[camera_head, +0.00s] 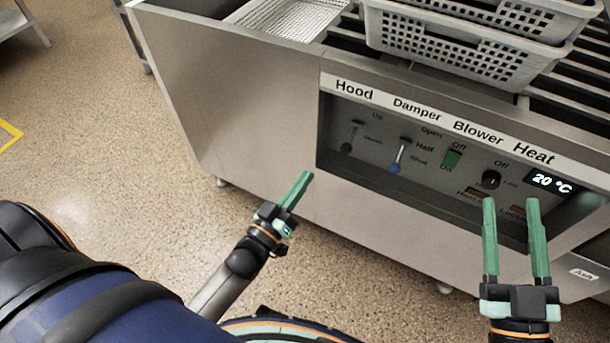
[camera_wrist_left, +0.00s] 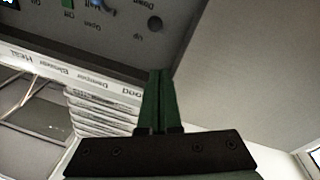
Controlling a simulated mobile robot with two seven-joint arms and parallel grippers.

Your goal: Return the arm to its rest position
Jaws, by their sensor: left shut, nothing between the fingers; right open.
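My left gripper (camera_head: 303,178) is shut and empty, its green fingers together in front of the steel machine's front face, left of the control panel. Its closed fingers also show in the left wrist view (camera_wrist_left: 158,75), with the panel beyond. My right gripper (camera_head: 511,205) is open and empty at the lower right, its two green fingers apart, in front of the panel's right part. The control panel (camera_head: 430,215) carries levers marked Hood and Damper, a green Blower switch (camera_head: 453,158), a Heat knob (camera_head: 491,180) and a display reading 20 °C (camera_head: 552,183).
The steel machine (camera_head: 240,110) fills the middle and right. Grey perforated baskets (camera_head: 455,48) stand on its top, with a wire basket (camera_head: 290,18) to their left. Speckled floor (camera_head: 95,120) lies open at left. A small drawer labelled Ash (camera_head: 583,274) is at lower right.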

